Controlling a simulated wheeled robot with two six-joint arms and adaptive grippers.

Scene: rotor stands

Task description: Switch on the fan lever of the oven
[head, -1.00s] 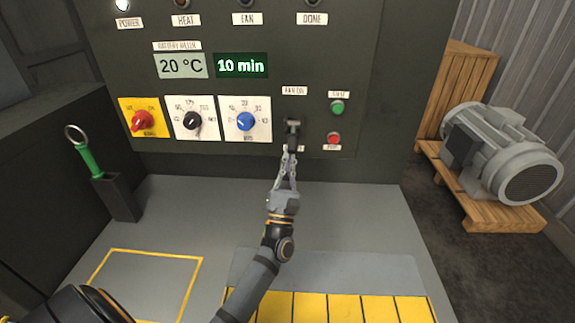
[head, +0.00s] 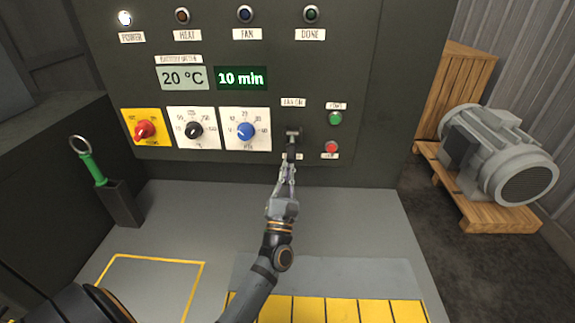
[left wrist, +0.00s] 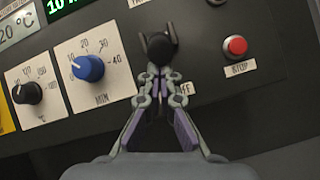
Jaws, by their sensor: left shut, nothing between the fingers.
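The dark oven panel (head: 345,75) carries a small dark fan lever (head: 293,133) under a FAN ON label (head: 293,102). In the left wrist view the lever (left wrist: 158,47) sticks out toward the camera, its round end just beyond my fingertips. My left gripper (head: 290,160) is shut and empty, right below the lever; its tips (left wrist: 155,75) look very near or touching, and I cannot tell which. The lower label is mostly hidden by the fingers. The FAN lamp (head: 245,14) looks dark blue and unlit. My right gripper is not in view.
A green START button (head: 335,118) and red STOP button (head: 332,148) sit right of the lever. Blue (head: 245,130), black (head: 195,129) and red (head: 145,130) knobs sit left. The POWER lamp (head: 125,18) glows white. A green-handled tool (head: 95,170) stands in a holder; a motor (head: 500,160) stands right.

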